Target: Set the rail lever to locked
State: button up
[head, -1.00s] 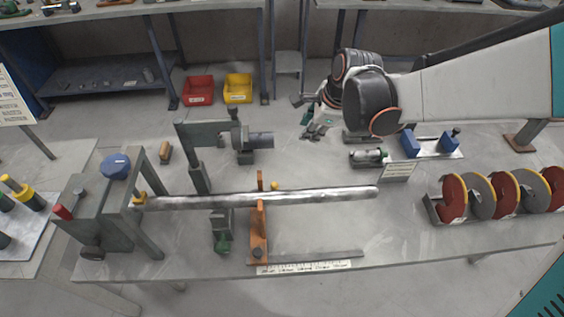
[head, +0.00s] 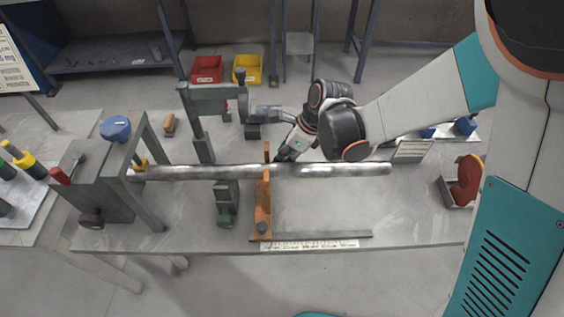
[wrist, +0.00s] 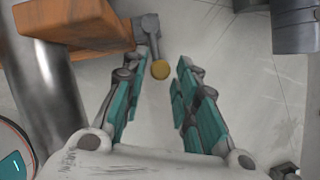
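The rail lever is a short grey arm (wrist: 147,35) with a yellow ball knob (wrist: 160,69), beside the orange stop (wrist: 75,22) in the wrist view. In the head view the orange stop (head: 263,205) stands upright across the long grey bar (head: 220,172); the knob is hidden there. My gripper (wrist: 165,60) is open. Its fingertips lie on either side of the yellow knob in the picture, the left one close to the lever arm. I cannot tell whether they touch. In the head view my gripper (head: 285,155) is just behind the bar, right of the stop.
The bar crosses close by the gripper, at left in the wrist view (wrist: 50,80). A grey clamp frame (head: 205,100) stands left of the gripper. A grey machine with a blue knob (head: 115,128) is further left. A label stand (head: 411,151) is at right.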

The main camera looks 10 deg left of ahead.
jog(key=shift+b+x, duration=0.4)
jog(key=shift+x, duration=1.15)
grip_shut()
